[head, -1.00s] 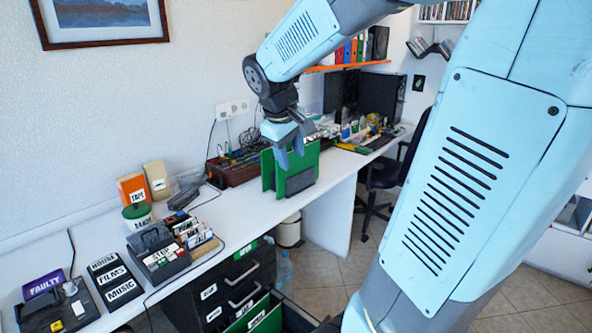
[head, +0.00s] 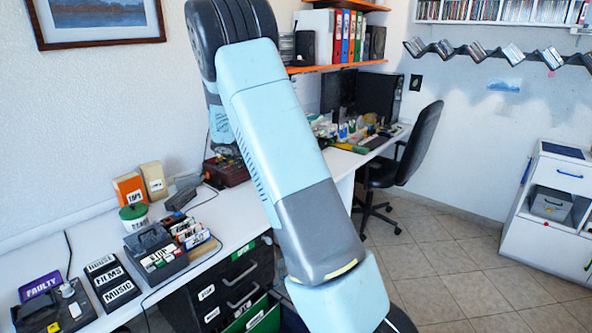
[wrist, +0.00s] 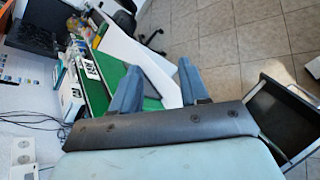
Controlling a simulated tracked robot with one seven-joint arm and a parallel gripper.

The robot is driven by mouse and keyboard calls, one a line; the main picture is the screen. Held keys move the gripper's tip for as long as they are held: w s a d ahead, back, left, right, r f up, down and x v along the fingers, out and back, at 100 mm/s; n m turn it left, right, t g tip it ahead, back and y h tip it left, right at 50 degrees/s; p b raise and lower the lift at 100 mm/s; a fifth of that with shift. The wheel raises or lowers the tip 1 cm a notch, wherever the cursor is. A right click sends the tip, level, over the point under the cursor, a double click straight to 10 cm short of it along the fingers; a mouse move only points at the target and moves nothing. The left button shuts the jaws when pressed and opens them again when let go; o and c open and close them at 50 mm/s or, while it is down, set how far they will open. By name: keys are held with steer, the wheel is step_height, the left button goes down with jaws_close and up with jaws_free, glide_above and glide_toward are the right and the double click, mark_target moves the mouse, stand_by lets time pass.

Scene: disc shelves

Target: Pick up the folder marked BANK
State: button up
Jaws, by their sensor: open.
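My gripper (wrist: 159,68) is open and empty in the wrist view, its two blue fingers apart. Green upright sheets (wrist: 94,92) stand on the desk to the left of and behind the fingers, with a white label I cannot read clearly. A green folder (head: 263,319) with a white label lies in the open lower drawer in the head view; its lettering is too small to read. I cannot tell which folder is marked BANK. In the head view my arm hides my gripper and the green sheets on the desk.
The white desk (head: 232,212) runs along the wall, with a card box (head: 158,255) and black label blocks (head: 113,283) at left. Below it is a dark drawer cabinet (head: 240,273). An open drawer (wrist: 283,125) shows at right in the wrist view. The tiled floor (head: 450,260) is clear.

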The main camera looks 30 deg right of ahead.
steer(key=w+a+f+n+t+h, duration=0.2)
steer(key=w+f+n+t+h, duration=0.3)
steer(key=w+f+n, duration=0.75)
steer(key=w+d+f+m, duration=0.2)
steer(key=w+d, duration=0.5)
steer(key=d, duration=0.6)
steer(key=shift+w+d+f+m, duration=0.15)
steer(key=shift+f+m, duration=0.05)
steer(key=shift+m, duration=0.25)
steer(key=shift+c, duration=0.3)
jaws_close()
